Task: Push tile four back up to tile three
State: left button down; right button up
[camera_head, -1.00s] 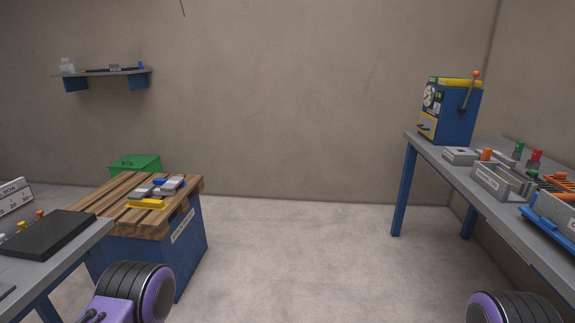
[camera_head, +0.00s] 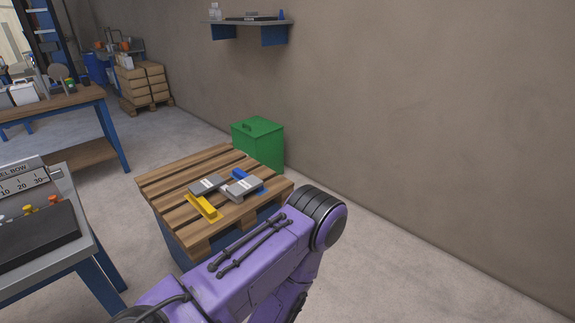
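No tile with a readable three or four shows. Two grey blocks with small pale labels, a left one (camera_head: 207,186) and a right one (camera_head: 243,186), lie close together on the wooden slatted top (camera_head: 160,184); their labels are too small to read. A dark board (camera_head: 38,238) with small orange and yellow knobs lies on the grey table at the left, cut off by the picture edge. A purple arm of mine crosses the lower middle; neither gripper shows.
A yellow piece (camera_head: 202,207) and a blue piece (camera_head: 248,181) lie beside the grey blocks. A green bin (camera_head: 258,145) stands behind the slatted top. The grey table (camera_head: 85,235) is at the left, a wooden workbench (camera_head: 50,103) beyond. Open floor (camera_head: 400,255) lies to the right.

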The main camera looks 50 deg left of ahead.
aim_at(238, 189)
jog(key=i, duration=0.9)
jog(key=u, duration=1.9)
jog(key=i, duration=1)
